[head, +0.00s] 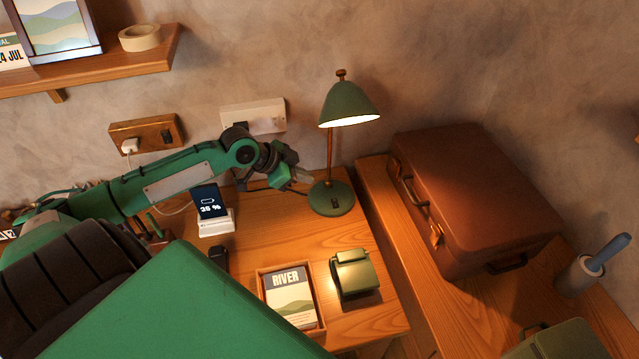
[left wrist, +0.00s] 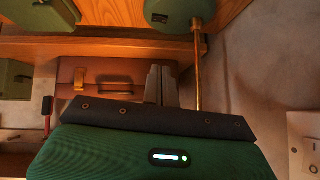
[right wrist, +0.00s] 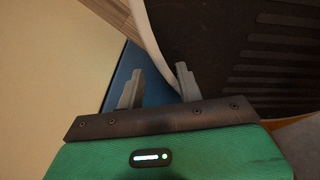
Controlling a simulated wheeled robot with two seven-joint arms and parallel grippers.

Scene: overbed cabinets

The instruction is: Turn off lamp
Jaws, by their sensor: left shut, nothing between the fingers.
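The green desk lamp (head: 349,104) stands on the wooden desk against the wall, and its shade glows underneath. Its round green base (head: 331,208) carries a small dark switch (head: 335,201). In the left wrist view the lamp base (left wrist: 180,12) is at the top, with its brass stem (left wrist: 197,75) right of the fingers. My left gripper (head: 303,177) is shut and empty, just left of the lamp stem and close to the base; whether it touches is unclear. My right gripper (right wrist: 158,85) is open and empty, away from the lamp, with a dark ribbed surface beyond it.
A phone on a stand (head: 211,208) sits below my left forearm. A boxed book (head: 290,297) and a green box (head: 355,273) lie at the desk's front. A brown suitcase (head: 475,195) stands to the right. Wall sockets (head: 253,116) are behind the arm.

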